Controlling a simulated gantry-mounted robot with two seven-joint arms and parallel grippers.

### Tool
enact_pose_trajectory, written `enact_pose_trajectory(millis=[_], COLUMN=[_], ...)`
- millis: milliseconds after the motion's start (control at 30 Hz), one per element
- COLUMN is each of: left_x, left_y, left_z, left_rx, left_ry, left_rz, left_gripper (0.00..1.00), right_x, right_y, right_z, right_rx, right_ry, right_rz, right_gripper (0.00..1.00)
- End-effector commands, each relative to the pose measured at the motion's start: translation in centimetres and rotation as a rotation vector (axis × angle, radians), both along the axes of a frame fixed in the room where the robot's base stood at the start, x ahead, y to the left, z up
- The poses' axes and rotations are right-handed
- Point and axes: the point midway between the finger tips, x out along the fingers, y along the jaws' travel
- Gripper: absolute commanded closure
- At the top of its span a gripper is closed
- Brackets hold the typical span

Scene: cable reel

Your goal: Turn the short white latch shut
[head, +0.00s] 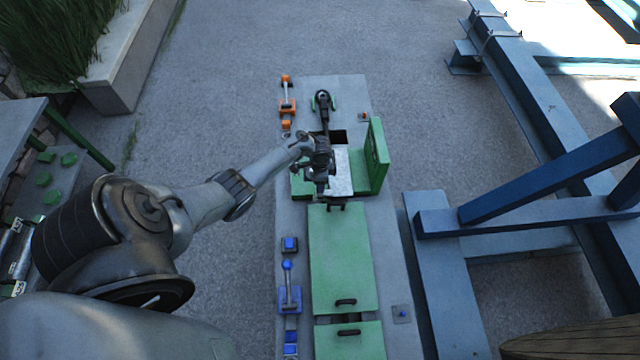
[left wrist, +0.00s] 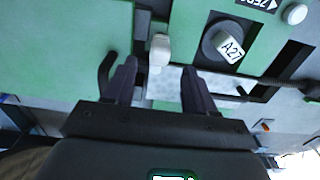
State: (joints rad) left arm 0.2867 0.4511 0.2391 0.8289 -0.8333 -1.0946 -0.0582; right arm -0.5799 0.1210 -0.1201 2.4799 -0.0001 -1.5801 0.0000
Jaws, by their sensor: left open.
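A short white latch (left wrist: 160,50) shows in the left wrist view, at the edge of a green panel (left wrist: 72,40). My left gripper (left wrist: 159,66) is open, with its two dark fingers on either side of the latch's lower end. In the head view my left gripper (head: 320,178) is over the grey board (head: 350,95), beside the upright green plate (head: 376,155). The arm and gripper hide the latch there. My right gripper is not in view.
A round part labelled A27 (left wrist: 229,48) and a small white knob (left wrist: 295,14) are right of the latch. A black handle (left wrist: 107,70) is left of the fingers. Green covers (head: 340,255), a blue lever (head: 288,280) and an orange lever (head: 287,100) are on the board.

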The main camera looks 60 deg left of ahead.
Motion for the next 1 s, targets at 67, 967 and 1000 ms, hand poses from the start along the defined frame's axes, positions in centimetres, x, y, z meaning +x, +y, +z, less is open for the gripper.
enact_pose_trajectory(millis=[67, 967, 1000], left_x=[0.0, -0.6, -1.1], left_y=[0.0, 0.0, 0.0], left_z=[1.6, 4.3, 4.0], left_rx=[0.000, 0.000, -0.001], left_ry=[-0.001, 0.010, 0.019], left_rz=[0.000, 0.000, 0.000], left_gripper=[0.45, 0.45, 0.45], right_x=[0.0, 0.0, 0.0], right_y=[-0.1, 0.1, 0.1], right_z=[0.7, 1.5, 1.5], right_rx=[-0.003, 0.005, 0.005], right_ry=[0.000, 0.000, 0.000], right_rz=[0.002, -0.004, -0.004], right_gripper=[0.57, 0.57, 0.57])
